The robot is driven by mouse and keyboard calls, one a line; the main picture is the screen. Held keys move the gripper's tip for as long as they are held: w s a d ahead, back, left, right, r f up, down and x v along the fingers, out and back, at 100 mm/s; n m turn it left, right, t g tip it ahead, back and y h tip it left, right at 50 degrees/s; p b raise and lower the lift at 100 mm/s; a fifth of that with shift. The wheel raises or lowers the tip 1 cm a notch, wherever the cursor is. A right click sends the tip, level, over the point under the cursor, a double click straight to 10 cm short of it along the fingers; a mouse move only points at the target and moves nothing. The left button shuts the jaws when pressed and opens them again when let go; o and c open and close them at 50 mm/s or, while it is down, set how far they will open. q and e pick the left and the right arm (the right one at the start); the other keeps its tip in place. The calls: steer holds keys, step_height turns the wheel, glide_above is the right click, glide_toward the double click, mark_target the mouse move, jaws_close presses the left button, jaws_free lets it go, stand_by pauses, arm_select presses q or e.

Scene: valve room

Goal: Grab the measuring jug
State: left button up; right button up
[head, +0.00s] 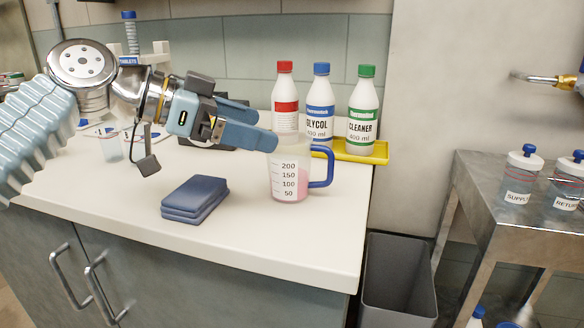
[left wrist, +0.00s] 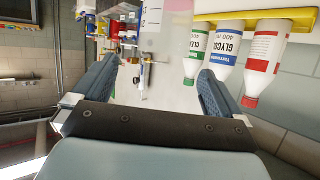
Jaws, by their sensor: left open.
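The measuring jug (head: 287,178) is clear with a blue handle on its right and pink liquid low inside. It stands upright on the white counter (head: 250,248) near its right end. My left gripper (head: 265,127) is open and empty, its blue fingers reaching in from the left at about the height of the jug's rim. One fingertip overlaps the rim in the head view; I cannot tell whether it touches. In the left wrist view, a pale see-through shape that looks like the jug (left wrist: 158,28) shows at the top, beyond the open fingers. My right gripper is not in view.
A grey bin (head: 398,280) and metal cart (head: 490,192) are right of the counter.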

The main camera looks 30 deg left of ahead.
mark_target(294, 139)
arm_select(q)
steer(key=x, duration=0.8)
steer(key=shift+w+a+f, duration=0.15)
steer(key=shift+a, duration=0.05)
steer(key=c, duration=1.1)
steer(key=shift+s+d+r+p, duration=0.2)
steer(key=shift+s+d+r, duration=1.45)
steer(key=shift+r, duration=0.5)
steer(key=shift+s+d+r+p, duration=0.2)
steer(key=shift+s+d+r, duration=1.45)
steer(key=shift+r, duration=0.5)
steer(key=shift+s+d+r+p, duration=0.2)
steer(key=shift+s+d+r, duration=1.25)
steer(key=shift+s+r, duration=0.55)
